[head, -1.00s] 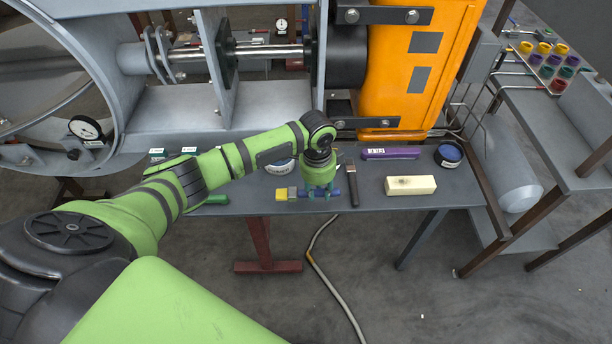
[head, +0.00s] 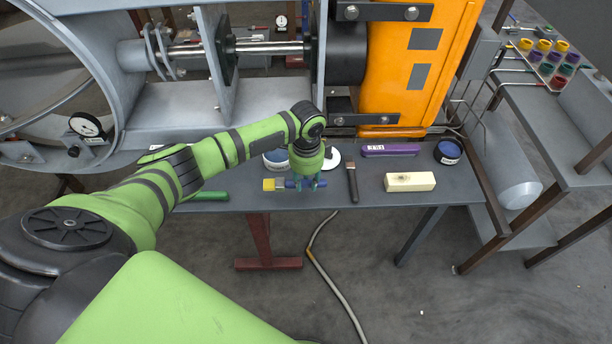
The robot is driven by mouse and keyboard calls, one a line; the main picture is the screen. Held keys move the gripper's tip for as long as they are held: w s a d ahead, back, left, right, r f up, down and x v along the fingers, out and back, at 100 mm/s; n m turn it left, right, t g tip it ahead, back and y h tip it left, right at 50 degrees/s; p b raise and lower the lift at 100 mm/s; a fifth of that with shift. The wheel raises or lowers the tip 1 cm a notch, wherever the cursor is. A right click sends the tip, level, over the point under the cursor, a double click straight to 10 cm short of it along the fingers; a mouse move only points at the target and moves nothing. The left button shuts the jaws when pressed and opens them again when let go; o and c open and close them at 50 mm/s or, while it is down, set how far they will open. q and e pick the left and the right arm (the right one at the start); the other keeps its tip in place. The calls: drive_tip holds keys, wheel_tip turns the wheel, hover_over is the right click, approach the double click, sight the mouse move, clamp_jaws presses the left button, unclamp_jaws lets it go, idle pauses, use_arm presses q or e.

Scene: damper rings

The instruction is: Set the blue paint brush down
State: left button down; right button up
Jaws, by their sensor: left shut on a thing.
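The blue paint brush (head: 292,184) lies crosswise in my left gripper (head: 306,186), over the front part of the grey bench (head: 230,196). Its yellow bristle end points left, and its blue handle is partly hidden by the fingers. My left gripper points down and is shut on the handle. The brush looks level; I cannot tell whether it touches the bench top. My right gripper is not in view.
A dark-handled brush (head: 352,184) lies just right of the gripper. Nearby are a cream block (head: 410,182), a purple case (head: 390,150), a blue-topped tin (head: 448,152), a white round item (head: 333,158) and a green tool (head: 208,196). The orange machine stands behind.

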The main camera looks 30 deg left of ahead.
sight(306, 188)
use_arm(q)
drive_tip(key=shift+f+b, duration=1.15)
drive_tip(key=shift+f, duration=1.15)
drive_tip(key=c, duration=1.2)
unclamp_jaws()
drive_tip(key=o, duration=0.5)
wheel_tip(306, 188, up, 12)
drive_tip(key=shift+r, duration=0.1)
